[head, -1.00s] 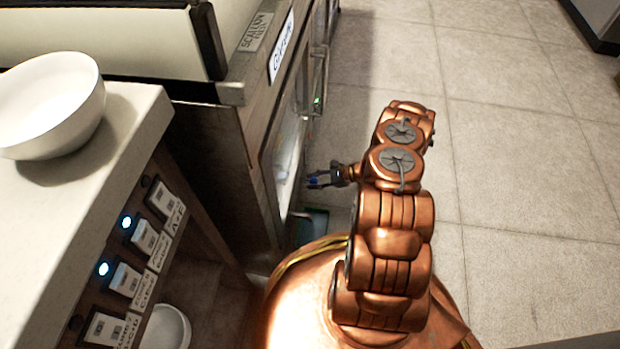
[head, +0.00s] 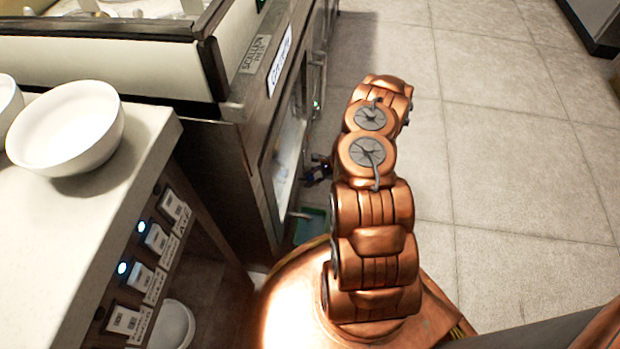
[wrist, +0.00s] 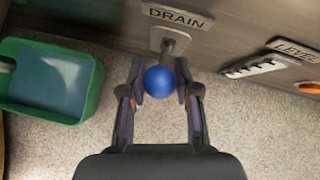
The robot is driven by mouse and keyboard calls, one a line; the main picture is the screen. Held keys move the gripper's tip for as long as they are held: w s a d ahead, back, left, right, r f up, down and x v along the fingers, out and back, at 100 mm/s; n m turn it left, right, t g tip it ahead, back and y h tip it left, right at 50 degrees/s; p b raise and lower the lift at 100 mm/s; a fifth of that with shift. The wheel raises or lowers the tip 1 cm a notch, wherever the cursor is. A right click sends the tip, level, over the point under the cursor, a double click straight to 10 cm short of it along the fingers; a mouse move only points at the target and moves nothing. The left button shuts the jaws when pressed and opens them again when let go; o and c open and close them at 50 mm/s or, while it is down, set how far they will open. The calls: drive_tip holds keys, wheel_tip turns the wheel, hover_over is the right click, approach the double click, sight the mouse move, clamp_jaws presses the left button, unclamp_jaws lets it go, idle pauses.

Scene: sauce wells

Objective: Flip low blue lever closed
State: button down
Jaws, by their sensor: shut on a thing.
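The blue lever is a metal stem with a round blue knob (wrist: 159,81), under a plate marked DRAIN (wrist: 178,18) in the wrist view. The stem (wrist: 175,45) runs from a light mount on the metal panel towards me. My gripper (wrist: 158,84) is shut on the blue knob, with one dark finger on each side of it. In the head view my gripper (head: 317,172) is small and dark beside the open cabinet front. I cannot make out the lever there.
A green tub (wrist: 97,85) with bluish contents stands on the floor left of the gripper; it also shows in the head view (head: 312,226). A LEVEL plate (wrist: 296,48) is at the right. White bowls (head: 66,128) sit on the counter. Open tiled floor (head: 500,160) lies right.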

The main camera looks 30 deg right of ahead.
drive_tip(key=c, duration=0.8)
unclamp_jaws()
drive_tip(key=v, duration=1.2)
drive_tip(key=shift+s, duration=0.1)
